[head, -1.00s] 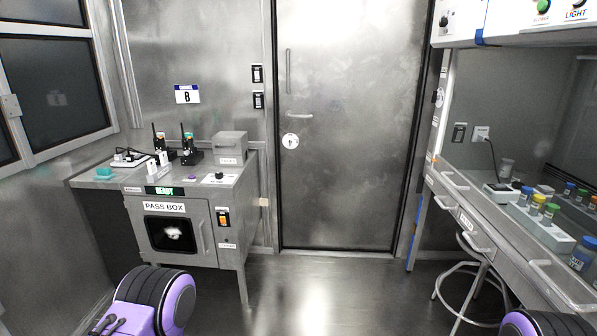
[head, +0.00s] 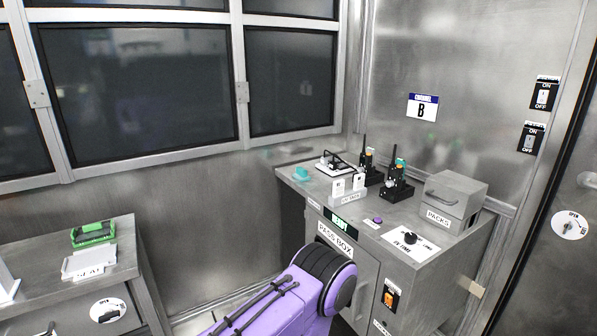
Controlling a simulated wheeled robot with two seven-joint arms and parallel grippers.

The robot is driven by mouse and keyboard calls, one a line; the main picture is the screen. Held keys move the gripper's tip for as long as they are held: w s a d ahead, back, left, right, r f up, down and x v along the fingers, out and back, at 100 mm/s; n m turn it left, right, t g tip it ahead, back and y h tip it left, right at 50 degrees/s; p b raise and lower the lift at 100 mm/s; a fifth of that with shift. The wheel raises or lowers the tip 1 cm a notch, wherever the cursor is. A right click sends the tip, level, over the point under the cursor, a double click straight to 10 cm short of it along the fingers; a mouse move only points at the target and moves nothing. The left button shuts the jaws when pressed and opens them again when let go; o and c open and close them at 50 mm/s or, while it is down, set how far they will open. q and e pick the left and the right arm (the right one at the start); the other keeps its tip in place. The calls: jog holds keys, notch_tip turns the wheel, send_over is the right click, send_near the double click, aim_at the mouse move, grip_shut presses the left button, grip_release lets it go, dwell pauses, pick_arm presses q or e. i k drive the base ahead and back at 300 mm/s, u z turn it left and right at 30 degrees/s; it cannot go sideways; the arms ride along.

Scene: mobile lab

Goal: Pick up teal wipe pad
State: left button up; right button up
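A small teal pad (head: 301,173) lies on the far left part of the steel counter top (head: 393,236) of the pass box, near its left edge. It is small in the picture, so its details are hard to tell. My purple left arm reaches in from the bottom middle, in front of the pass box and well short of the pad. Neither gripper shows in the head view.
On the counter stand two black radios (head: 397,181), a white holder (head: 347,187), a purple button (head: 378,221), a black knob (head: 410,238) and a steel PACKS box (head: 451,200). At left, another bench (head: 115,249) holds a green-framed item (head: 93,234).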

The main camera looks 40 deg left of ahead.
aim_at(300, 174)
jog(key=u, duration=0.85)
jog(key=i, duration=1.05)
jog(key=u, duration=0.9)
